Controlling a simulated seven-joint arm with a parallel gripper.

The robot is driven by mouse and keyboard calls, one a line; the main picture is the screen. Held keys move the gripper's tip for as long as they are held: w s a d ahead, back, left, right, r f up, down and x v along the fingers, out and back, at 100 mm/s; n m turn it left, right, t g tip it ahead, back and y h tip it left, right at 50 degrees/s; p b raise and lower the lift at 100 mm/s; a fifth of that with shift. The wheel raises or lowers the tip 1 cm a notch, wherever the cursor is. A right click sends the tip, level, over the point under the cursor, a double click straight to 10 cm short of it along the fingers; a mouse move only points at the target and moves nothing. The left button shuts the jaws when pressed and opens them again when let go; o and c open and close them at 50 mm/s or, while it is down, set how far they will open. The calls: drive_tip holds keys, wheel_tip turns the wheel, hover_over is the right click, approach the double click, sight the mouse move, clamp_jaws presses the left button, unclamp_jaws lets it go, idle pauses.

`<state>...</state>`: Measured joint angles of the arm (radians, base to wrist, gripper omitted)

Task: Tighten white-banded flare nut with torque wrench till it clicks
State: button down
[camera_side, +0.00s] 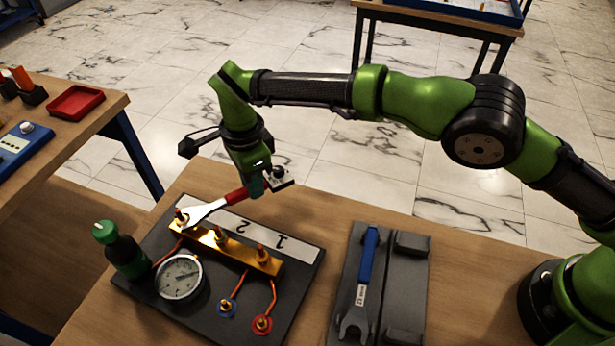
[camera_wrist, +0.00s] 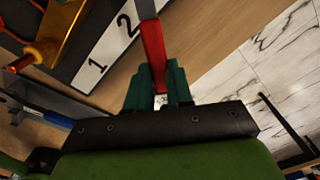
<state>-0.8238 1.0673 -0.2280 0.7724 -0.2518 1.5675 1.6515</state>
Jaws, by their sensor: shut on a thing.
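My gripper (camera_side: 252,188) is shut on the red handle of a wrench (camera_side: 203,212), and the handle also shows between my gripper's fingers (camera_wrist: 158,85) in the wrist view. The wrench's silver head reaches the leftmost fitting (camera_side: 180,216) on the brass manifold (camera_side: 232,248) in the side view. The head covers part of that fitting, so I cannot tell whether it is seated around the nut or just beside it. Two more fittings stand along the manifold to the right. No white band can be made out clearly on any nut. The manifold shows partly in the wrist view (camera_wrist: 60,38).
A dial gauge (camera_side: 180,278) and a green-capped bottle (camera_side: 120,250) stand left on the dark board (camera_side: 300,290). Orange tubes run to blue and red rings. A blue-handled wrench (camera_side: 366,270) lies on a grey tray (camera_side: 392,322). A white strip numbered 1 and 2 lies behind the manifold.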

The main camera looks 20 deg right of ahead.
drive_tip(key=shift+s, duration=0.1)
idle(0.5)
drive_tip(key=shift+s+m, duration=1.3)
drive_tip(key=shift+s, duration=0.15)
drive_tip(key=shift+s+a+m, duration=0.1)
drive_tip(key=shift+s+m, duration=0.7)
drive_tip(key=shift+s, duration=0.05)
drive_tip(key=shift+s+a+m, duration=0.25)
drive_tip(key=shift+s+m, duration=0.3)
drive_tip(key=shift+s, duration=0.1)
drive_tip(key=shift+s+a+m, duration=0.2)
drive_tip(key=shift+s+m, duration=0.35)
drive_tip(key=shift+s, duration=0.1)
idle(1.0)
drive_tip(key=shift+w+d+n, duration=0.25)
drive_tip(key=shift+w+n, duration=0.65)
drive_tip(key=shift+w, duration=0.15)
drive_tip(key=shift+d, duration=0.1)
idle(0.4)
